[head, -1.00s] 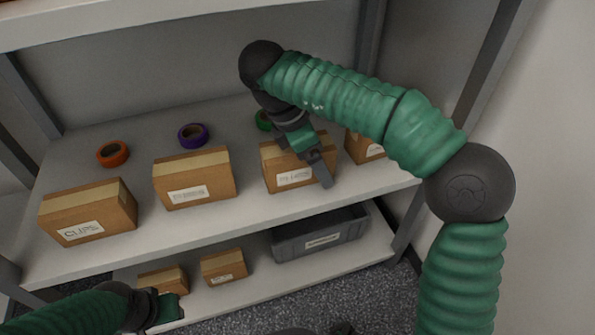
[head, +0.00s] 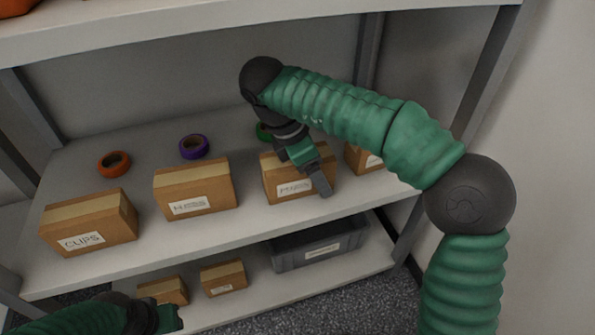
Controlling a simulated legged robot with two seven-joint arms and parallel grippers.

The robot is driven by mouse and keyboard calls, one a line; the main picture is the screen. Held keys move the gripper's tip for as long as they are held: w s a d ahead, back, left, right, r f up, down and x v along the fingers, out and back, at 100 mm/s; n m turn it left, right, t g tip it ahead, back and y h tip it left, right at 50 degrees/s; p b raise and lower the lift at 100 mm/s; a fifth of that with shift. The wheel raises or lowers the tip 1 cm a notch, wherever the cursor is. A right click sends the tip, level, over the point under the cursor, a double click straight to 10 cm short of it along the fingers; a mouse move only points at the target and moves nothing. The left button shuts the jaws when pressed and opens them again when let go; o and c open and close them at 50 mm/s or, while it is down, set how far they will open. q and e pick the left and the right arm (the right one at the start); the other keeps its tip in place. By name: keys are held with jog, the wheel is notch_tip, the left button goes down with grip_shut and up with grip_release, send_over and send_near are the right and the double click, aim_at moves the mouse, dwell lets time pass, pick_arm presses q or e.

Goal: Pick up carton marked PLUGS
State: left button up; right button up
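A brown carton (head: 272,179) stands on the middle shelf, third from the left. Its white label seems to begin with P, but the rest is too blurred to read surely. My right gripper (head: 318,178) reaches down over this carton's right part, with a finger in front of its front face by the label. Whether it touches the carton, and where the other finger is, I cannot tell. My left gripper (head: 170,318) is low at the left, near the lower shelf and away from this carton; its opening is unclear.
A carton marked CLIPS (head: 90,222), another labelled carton (head: 196,188) and a partly hidden carton (head: 362,158) share the shelf. Orange (head: 114,162), purple (head: 194,146) and green (head: 263,131) tape rolls lie behind. Below are two small cartons (head: 223,277) and a grey bin (head: 320,246).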

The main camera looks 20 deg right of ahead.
jog(key=c, duration=1.4)
jog(key=shift+r, duration=0.1)
